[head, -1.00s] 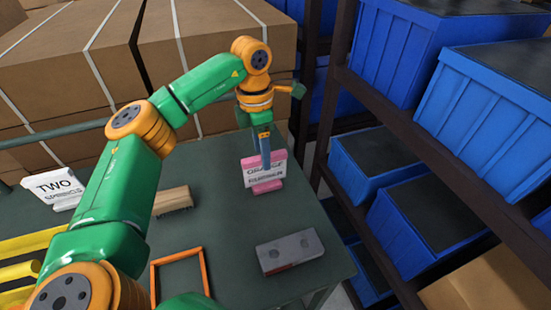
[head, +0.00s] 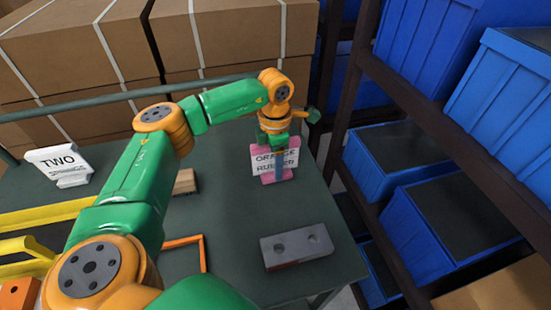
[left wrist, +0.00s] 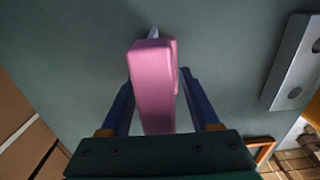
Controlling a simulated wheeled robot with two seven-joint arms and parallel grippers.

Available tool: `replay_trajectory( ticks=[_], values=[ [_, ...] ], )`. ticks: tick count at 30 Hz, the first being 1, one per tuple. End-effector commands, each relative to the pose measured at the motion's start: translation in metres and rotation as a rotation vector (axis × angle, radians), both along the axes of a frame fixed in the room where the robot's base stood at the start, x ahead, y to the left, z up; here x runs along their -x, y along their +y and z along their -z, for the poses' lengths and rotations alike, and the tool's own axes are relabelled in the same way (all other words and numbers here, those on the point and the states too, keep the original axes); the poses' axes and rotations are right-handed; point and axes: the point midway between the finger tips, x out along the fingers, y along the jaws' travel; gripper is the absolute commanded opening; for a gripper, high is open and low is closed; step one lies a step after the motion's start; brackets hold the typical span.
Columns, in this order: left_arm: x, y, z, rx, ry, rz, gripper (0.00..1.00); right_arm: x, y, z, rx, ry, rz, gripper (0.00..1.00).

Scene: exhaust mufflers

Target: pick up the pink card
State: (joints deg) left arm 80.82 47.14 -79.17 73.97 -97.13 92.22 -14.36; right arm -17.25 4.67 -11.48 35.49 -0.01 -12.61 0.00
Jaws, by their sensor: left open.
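The pink card (head: 265,179) stands upright on the green table (head: 225,215), with a white face lettered in black, partly hidden by my finger. My left gripper (head: 280,176) is above and around it, pointing down, with one blue finger in front of the white face. In the left wrist view the pink card (left wrist: 153,88) shows from above as a pink block between the two blue fingers of my left gripper (left wrist: 158,80). The fingers are open, with a gap visible on each side near the palm. My right gripper is not in view.
A grey block with two holes (head: 297,246) lies right of centre. A white card reading TWO (head: 57,160), a wooden block (head: 185,181) and an orange frame (head: 203,252) are to the left. Shelving with blue bins (head: 400,165) stands close at right; boxes (head: 80,60) stand behind.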

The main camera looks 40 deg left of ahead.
Motion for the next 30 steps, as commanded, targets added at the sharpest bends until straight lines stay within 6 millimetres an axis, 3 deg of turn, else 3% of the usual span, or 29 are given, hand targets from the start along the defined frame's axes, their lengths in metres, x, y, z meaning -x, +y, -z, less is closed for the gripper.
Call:
replay_trajectory(
  ticks=[27, 30],
  values=[
    [-0.0002, -0.0002, 0.0065, 0.001, -0.001, 0.000, 0.62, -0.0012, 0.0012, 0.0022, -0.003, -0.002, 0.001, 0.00],
    [-0.0001, -0.0001, 0.0064, 0.001, -0.001, 0.000, 0.35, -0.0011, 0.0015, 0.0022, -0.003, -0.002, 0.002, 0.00]
  ],
)
